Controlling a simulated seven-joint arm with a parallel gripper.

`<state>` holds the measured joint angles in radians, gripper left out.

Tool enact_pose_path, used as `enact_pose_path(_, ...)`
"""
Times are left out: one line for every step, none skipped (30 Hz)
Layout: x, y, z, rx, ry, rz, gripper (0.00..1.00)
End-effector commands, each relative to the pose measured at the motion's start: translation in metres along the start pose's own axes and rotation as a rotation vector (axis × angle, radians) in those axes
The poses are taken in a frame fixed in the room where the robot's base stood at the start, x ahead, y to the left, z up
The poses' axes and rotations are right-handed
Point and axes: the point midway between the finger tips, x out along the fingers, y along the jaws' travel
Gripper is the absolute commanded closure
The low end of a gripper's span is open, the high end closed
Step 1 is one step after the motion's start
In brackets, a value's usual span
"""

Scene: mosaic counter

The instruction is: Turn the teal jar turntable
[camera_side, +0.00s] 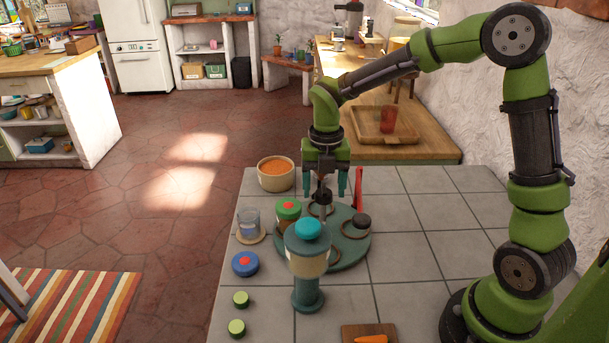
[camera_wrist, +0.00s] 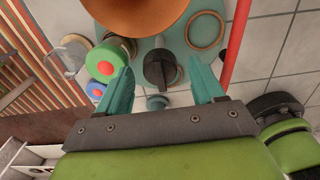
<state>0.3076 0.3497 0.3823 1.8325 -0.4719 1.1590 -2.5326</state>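The teal turntable (camera_side: 345,262) is a round disc on the tiled counter, with ring-shaped seats on it.
A teal pedestal jar (camera_side: 307,265) stands in front, partly hiding the disc. A bowl of orange food (camera_side: 276,174) is behind left, a red upright bar (camera_side: 358,188) behind right. Tiles at right are clear.

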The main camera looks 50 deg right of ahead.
Motion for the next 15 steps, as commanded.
enact_pose_path(-0.0002, 0.0, 0.0001, 0.0, 0.0, 0.0, 0.4)
enact_pose_path(-0.0002, 0.0, 0.0001, 0.0, 0.0, 0.0, 0.44)
enact_pose_path(-0.0003, 0.0, 0.0001, 0.0, 0.0, 0.0, 0.5)
enact_pose_path(-0.0003, 0.0, 0.0001, 0.0, 0.0, 0.0, 0.55)
enact_pose_path(-0.0003, 0.0, 0.0001, 0.0, 0.0, 0.0, 0.6)
enact_pose_path(-0.0004, 0.0, 0.0001, 0.0, 0.0, 0.0, 0.66)
enact_pose_path(-0.0004, 0.0, 0.0001, 0.0, 0.0, 0.0, 0.7)
enact_pose_path(-0.0004, 0.0, 0.0001, 0.0, 0.0, 0.0, 0.75)
enact_pose_path(-0.0004, 0.0, 0.0001, 0.0, 0.0, 0.0, 0.81)
enact_pose_path(-0.0005, 0.0, 0.0001, 0.0, 0.0, 0.0, 0.86)
enact_pose_path(-0.0005, 0.0, 0.0001, 0.0, 0.0, 0.0, 0.9)
enact_pose_path(-0.0005, 0.0, 0.0001, 0.0, 0.0, 0.0, 0.96)
enact_pose_path(-0.0006, 0.0, 0.0001, 0.0, 0.0, 0.0, 1.0)
enact_pose_path(-0.0006, 0.0, 0.0001, 0.0, 0.0, 0.0, 1.0)
enact_pose_path(-0.0006, 0.0, 0.0002, 0.0, 0.0, 0.0, 1.0)
